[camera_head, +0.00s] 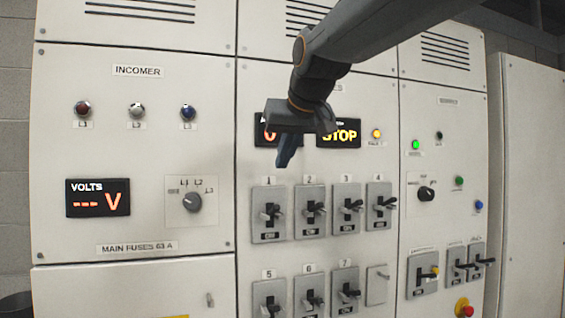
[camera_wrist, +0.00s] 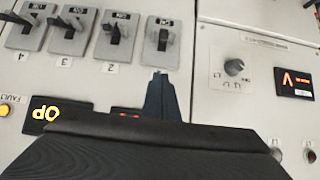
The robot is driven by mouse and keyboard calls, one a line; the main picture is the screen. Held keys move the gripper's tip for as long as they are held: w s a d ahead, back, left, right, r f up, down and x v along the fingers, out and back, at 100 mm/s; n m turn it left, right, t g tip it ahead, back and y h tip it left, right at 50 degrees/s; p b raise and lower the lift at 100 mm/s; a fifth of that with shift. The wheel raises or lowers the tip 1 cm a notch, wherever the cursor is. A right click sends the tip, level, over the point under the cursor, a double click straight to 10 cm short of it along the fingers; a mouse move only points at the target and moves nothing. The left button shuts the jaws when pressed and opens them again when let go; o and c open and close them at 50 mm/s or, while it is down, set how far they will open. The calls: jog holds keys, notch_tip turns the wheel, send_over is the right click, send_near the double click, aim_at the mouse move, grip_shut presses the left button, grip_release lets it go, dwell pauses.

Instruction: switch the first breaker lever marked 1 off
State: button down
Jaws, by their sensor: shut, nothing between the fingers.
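Breaker lever 1 (camera_head: 271,212) is a black handle on a grey plate, at the left end of the upper row of breakers. It also shows in the wrist view (camera_wrist: 163,40), where the panel appears upside down. In the wrist view my gripper (camera_wrist: 158,80) points at the plate's label edge, apart from the lever, and partly covers the number label.
Lever 2 (camera_head: 311,209) stands close to the right, with levers 3 (camera_head: 349,205) and 4 (camera_head: 383,202) beyond. A lower row holds lever 5 (camera_head: 270,306) and others. The "STOP" display (camera_head: 339,133) is beside my gripper. A rotary knob (camera_head: 192,202) is on the left panel.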

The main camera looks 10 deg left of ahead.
jog(key=p, duration=0.3)
send_over(276, 205)
jog(key=f, duration=0.5)
jog(key=shift+w+a+f, duration=0.1)
jog(key=shift+w+f, duration=0.05)
jog(key=shift+w, duration=0.25)
jog(key=shift+s+d+f+p, duration=0.15)
jog(key=shift+s+f, duration=0.1)
jog(key=shift+f, duration=0.3)
jog(key=shift+s+d+f+p, duration=0.1)
jog(key=shift+s+d+f, duration=0.15)
jog(key=shift+f, duration=0.3)
jog(key=shift+s+d+f+p, duration=0.15)
jog(key=shift+s+f, duration=0.1)
jog(key=shift+f, duration=0.3)
jog(key=shift+a, duration=0.1)
